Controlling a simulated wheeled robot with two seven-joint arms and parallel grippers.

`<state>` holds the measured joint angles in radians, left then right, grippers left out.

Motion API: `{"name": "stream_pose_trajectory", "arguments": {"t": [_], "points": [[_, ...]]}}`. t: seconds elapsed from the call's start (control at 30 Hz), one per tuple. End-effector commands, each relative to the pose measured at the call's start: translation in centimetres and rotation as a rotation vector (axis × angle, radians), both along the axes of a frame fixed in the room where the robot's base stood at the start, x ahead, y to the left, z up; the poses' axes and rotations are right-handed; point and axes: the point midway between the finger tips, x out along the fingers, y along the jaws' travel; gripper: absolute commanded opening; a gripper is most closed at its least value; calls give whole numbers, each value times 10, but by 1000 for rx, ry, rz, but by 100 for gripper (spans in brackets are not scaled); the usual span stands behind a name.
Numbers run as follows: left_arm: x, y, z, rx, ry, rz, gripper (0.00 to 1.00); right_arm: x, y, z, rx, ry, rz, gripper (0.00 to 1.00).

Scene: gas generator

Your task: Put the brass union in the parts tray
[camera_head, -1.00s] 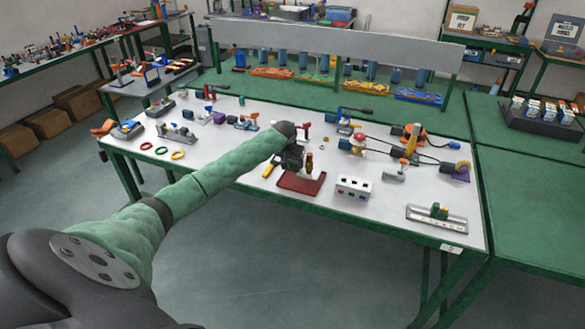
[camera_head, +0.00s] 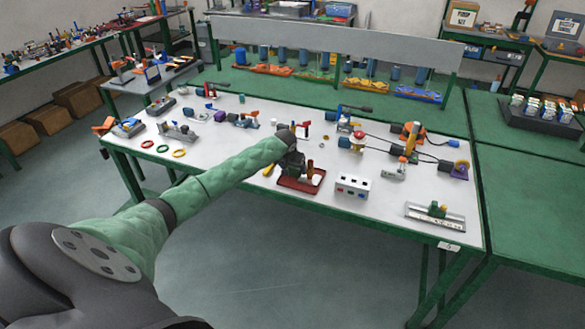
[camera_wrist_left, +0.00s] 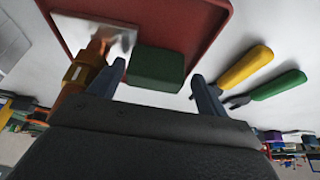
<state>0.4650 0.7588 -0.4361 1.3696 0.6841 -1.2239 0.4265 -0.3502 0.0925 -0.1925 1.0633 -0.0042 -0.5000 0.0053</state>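The red parts tray (camera_head: 287,184) lies on the white table, partly hidden by my left gripper (camera_head: 294,166). The tray's red rim (camera_wrist_left: 215,12) fills the top of the left wrist view, with a pale plate and a green block (camera_wrist_left: 157,67) inside. My left gripper (camera_wrist_left: 160,82) is open, its blue-grey fingers apart with the green block showing between them. A brass-coloured fitting with a hex collar, which looks like the brass union (camera_wrist_left: 82,73), shows just outside the left finger. Whether it touches the tray floor or the finger I cannot tell. My right gripper is not in view.
Cabled devices (camera_head: 408,140) stand at back right. The table's front strip is mostly clear.

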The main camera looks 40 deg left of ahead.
Motion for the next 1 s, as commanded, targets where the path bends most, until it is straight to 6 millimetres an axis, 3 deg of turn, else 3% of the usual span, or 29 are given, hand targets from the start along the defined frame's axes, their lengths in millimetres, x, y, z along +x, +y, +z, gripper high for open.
{"name": "stream_pose_trajectory", "arguments": {"t": [0.37,0.5,0.8,1.0], "points": [[-4,-1,11,0,-2,-1,77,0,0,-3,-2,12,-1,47],[-13,-2,32,2,-3,-1,77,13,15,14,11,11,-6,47],[-34,-8,84,1,-2,-2,77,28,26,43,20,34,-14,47],[-42,-10,106,0,-1,0,77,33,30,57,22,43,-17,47]]}}
